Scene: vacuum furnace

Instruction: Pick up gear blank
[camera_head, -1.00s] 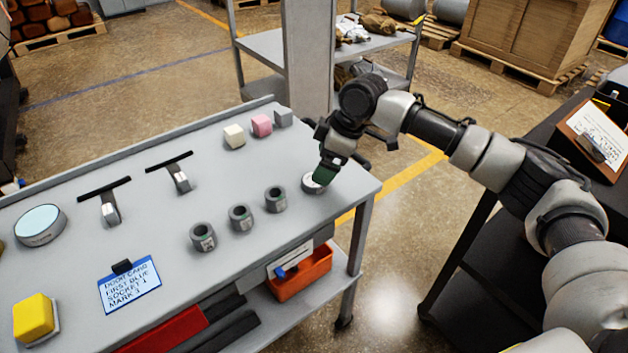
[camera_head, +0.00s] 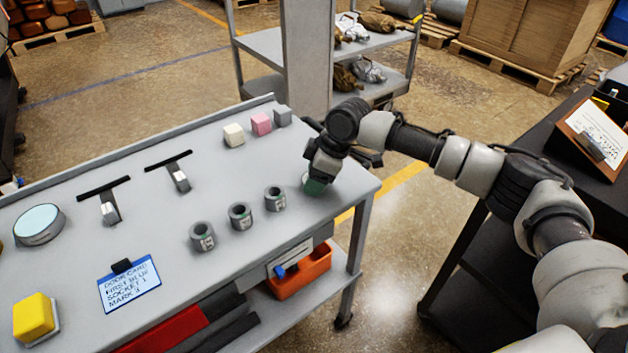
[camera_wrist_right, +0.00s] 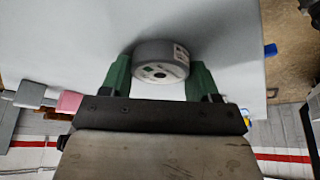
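The gear blank, a short grey round piece with a label, shows in the right wrist view (camera_wrist_right: 160,74) between the green fingers of my right gripper (camera_wrist_right: 159,70). The fingers stand wide, one on each side of it; whether they touch it I cannot tell. In the head view my right gripper (camera_head: 314,185) points down at the right end of the grey table (camera_head: 150,215) and hides the gear blank. My left gripper is not in view.
Three grey ring-shaped pieces (camera_head: 240,216) stand in a row left of the gripper. White, pink (camera_head: 261,124) and grey blocks sit at the back edge. Two T-shaped fixtures (camera_head: 179,178), a card (camera_head: 130,284) and a yellow button (camera_head: 34,317) lie further left.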

